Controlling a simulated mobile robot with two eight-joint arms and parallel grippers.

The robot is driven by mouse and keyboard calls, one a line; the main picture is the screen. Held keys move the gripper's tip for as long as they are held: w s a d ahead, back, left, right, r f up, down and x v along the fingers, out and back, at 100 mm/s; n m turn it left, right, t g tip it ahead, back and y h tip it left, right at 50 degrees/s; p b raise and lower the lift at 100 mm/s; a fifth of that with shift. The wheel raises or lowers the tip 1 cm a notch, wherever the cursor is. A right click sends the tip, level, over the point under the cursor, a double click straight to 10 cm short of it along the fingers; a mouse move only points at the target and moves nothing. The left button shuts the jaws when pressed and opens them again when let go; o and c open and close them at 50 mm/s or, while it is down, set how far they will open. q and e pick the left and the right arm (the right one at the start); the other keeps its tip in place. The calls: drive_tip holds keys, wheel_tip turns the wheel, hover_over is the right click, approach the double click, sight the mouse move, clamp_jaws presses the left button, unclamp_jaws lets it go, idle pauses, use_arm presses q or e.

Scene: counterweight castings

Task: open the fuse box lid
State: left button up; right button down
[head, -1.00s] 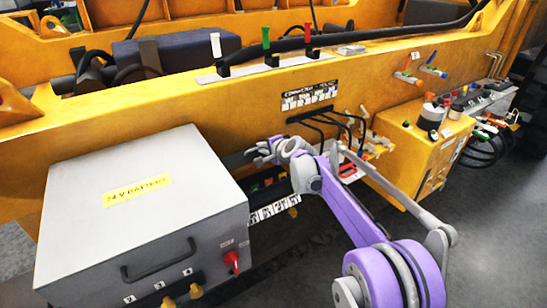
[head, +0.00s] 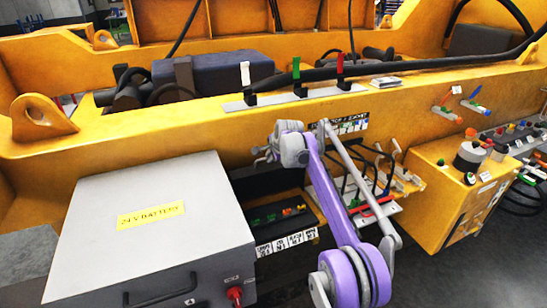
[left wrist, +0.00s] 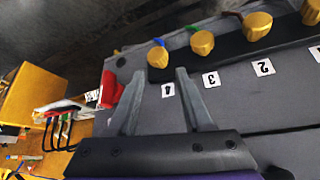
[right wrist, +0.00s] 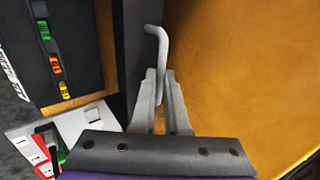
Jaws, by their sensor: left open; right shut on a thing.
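The fuse box (head: 282,216) is a dark box on the yellow beam, right of the grey battery box. Its green, orange and yellow fuses show uncovered, with numbered white labels below. Its dark lid (head: 262,181) appears to stand raised at the back. My right gripper (head: 266,152) is at the lid's upper edge. In the right wrist view the right gripper (right wrist: 160,82) is shut on a bent grey rod (right wrist: 158,50) beside the dark lid (right wrist: 134,45). My left gripper (left wrist: 156,72) is open and empty, close to the battery box's numbered front; the head view does not show it.
The battery box (head: 105,235) stands at left, with a red knob (head: 235,296) on its front and yellow knobs (left wrist: 202,42) near my left fingers. A bracket with black cables (head: 375,212) sits right of the fuse box. A yellow cabinet (head: 440,200) stands farther right.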

idle(0.4)
drive_tip(key=c, duration=0.9)
unclamp_jaws()
drive_tip(key=shift+c, duration=0.2)
drive_tip(key=shift+s+r, duration=0.1)
drive_tip(key=v, duration=1)
drive_tip(key=shift+r+b, duration=0.3)
drive_tip(key=shift+b, duration=0.1)
drive_tip(key=shift+s+d, duration=0.1)
drive_tip(key=shift+s, duration=0.1)
